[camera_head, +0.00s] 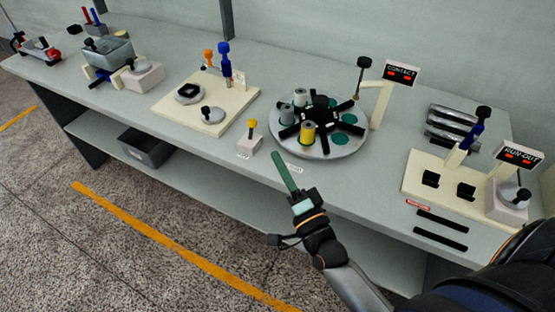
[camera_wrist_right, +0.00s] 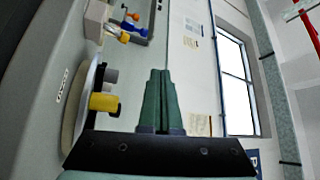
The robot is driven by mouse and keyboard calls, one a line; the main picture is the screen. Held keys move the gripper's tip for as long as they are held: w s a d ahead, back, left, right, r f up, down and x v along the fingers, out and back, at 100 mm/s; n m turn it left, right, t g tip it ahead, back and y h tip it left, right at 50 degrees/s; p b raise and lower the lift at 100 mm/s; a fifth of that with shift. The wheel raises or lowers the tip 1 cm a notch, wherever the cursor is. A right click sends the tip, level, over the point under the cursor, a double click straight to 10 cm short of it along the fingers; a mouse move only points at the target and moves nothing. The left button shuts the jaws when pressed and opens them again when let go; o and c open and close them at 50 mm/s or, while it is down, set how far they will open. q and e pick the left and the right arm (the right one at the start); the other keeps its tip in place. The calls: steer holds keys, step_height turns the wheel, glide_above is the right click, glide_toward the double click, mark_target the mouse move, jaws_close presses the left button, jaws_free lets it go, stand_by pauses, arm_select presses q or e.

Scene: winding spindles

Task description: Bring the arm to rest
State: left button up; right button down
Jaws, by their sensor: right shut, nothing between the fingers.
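My right gripper (camera_head: 285,172) is in front of the long grey bench (camera_head: 225,163) in the head view, its green fingers pressed together and pointing up and left. Nothing shows between the fingers. In the right wrist view the shut green fingers (camera_wrist_right: 160,100) stand upright in the middle. The round turntable (camera_head: 350,146), with a yellow spool (camera_head: 308,133) and grey spools (camera_head: 300,97), stands behind and to the right of the fingertips. The yellow spool also shows left of the fingers in the wrist view (camera_wrist_right: 104,103). My left gripper is not in view.
A small block with a yellow-topped knob (camera_head: 250,144) stands near the fingertips. A cream board with the run-out display (camera_head: 519,156) is at the right. Another cream board (camera_head: 160,104) and a metal tray (camera_head: 108,51) are farther left. The floor before the bench is clear.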

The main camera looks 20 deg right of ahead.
stand_by(0.3)
steer(key=s+a+f+n+g, duration=0.1)
steer(key=s+f+n+g, duration=0.4)
steer(key=f, duration=0.7)
steer(key=s+a+f+n+g+y, duration=0.1)
steer(key=s+f+n+g, duration=0.5)
steer(key=s+f+n, duration=0.4)
steer(key=shift+s+a+f+n+y, duration=0.3)
steer(key=shift+f+n, duration=0.3)
steer(key=shift+f, duration=0.25)
